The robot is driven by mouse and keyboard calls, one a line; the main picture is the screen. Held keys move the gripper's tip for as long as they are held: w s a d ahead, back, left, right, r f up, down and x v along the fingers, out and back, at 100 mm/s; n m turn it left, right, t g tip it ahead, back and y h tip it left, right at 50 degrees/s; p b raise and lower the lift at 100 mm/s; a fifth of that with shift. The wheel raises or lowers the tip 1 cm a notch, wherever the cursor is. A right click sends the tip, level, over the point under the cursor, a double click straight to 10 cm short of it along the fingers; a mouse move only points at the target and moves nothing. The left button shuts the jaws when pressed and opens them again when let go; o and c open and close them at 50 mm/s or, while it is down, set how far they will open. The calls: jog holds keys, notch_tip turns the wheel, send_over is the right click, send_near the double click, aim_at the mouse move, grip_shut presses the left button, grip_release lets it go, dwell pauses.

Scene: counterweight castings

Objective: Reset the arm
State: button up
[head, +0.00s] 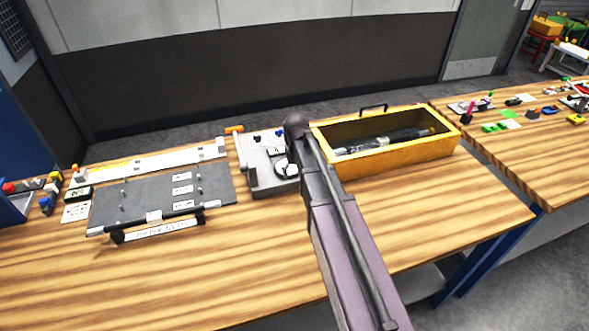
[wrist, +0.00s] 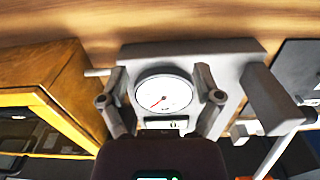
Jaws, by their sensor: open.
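My gripper (wrist: 160,73) is open in the wrist view, its two fingers spread on either side of a round white dial (wrist: 163,95) with a red needle. The dial sits on a grey fixture (wrist: 230,58). I see nothing held, and I cannot tell whether the fingers touch the fixture. In the head view my arm reaches across the bench to the grey fixture (head: 262,181), and the dial (head: 282,170) shows just left of the arm. The gripper's fingers are hidden there.
A yellow open box (head: 400,157) with dark tools stands right of my arm. A dark board (head: 150,200) with white cards lies to the left, near a white rail (head: 150,163). The wooden bench (head: 235,265) is clear in front. Another table (head: 530,160) holds small parts.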

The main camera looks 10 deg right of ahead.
jog(key=s, duration=1.7)
jog(key=shift+m, duration=0.4)
